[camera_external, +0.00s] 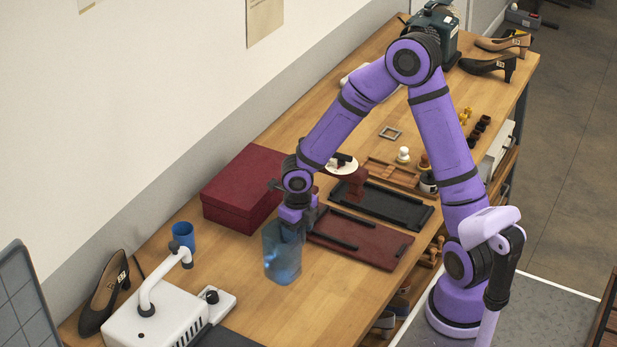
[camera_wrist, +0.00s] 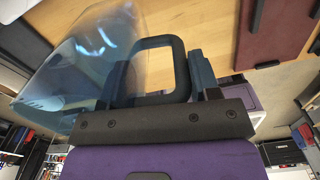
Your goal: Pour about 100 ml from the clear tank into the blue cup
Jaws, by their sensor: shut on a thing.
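The clear tank (camera_external: 283,258) is a see-through, blue-tinted container standing about upright at the middle of the bench; I cannot tell whether it touches the wood. My gripper (camera_external: 291,215) is above it. In the wrist view my gripper (camera_wrist: 160,82) is shut on the tank's dark handle, and the see-through body of the tank (camera_wrist: 85,60) shows at the left. Bluish contents show low in the tank, but the level is unclear. The blue cup (camera_external: 183,236) stands upright to the left of the tank, near the wall, apart from it; its inside is hard to see.
A white machine with a curved arm (camera_external: 150,310) stands in front of the cup, a black shoe (camera_external: 103,290) beside it. A dark red box (camera_external: 243,188) stands behind the cup and tank. Dark red (camera_external: 360,240) and black trays (camera_external: 380,203) lie right. Bare wood separates cup and tank.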

